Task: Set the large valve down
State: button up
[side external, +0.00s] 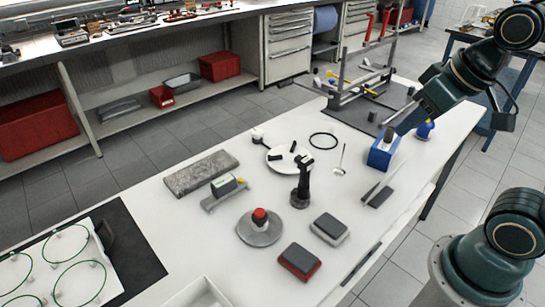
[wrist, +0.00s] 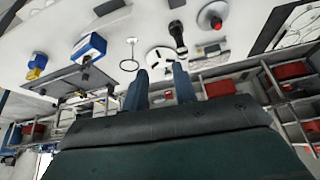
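A thin-stemmed metal valve (side external: 339,171) stands on its pale head on the white table, stem pointing up, just left of the blue box. It also shows small in the wrist view (wrist: 132,41). I take it for the large valve. My gripper (side external: 397,130) is at the right, above the back edge of the blue box and apart from the valve. In the wrist view my two fingers (wrist: 160,84) are well apart, with nothing held between them. The exact height of the fingertips is hard to tell.
The blue box (side external: 382,157) is close below my gripper, with a metal rack (side external: 352,95) behind. A black ring (side external: 323,134), white plate (side external: 274,158), upright black tool (side external: 301,190) and red-topped disc (side external: 259,236) lie leftward. Some bare table surrounds the valve.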

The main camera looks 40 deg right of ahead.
jog(key=shift+s+a+r+n, duration=0.1)
jog(key=shift+s+a+n, duration=0.15)
jog(key=shift+s, duration=0.65)
jog(key=shift+s+a+r+n, duration=0.1)
jog(key=shift+s+a+n, duration=0.15)
jog(key=shift+s, duration=0.6)
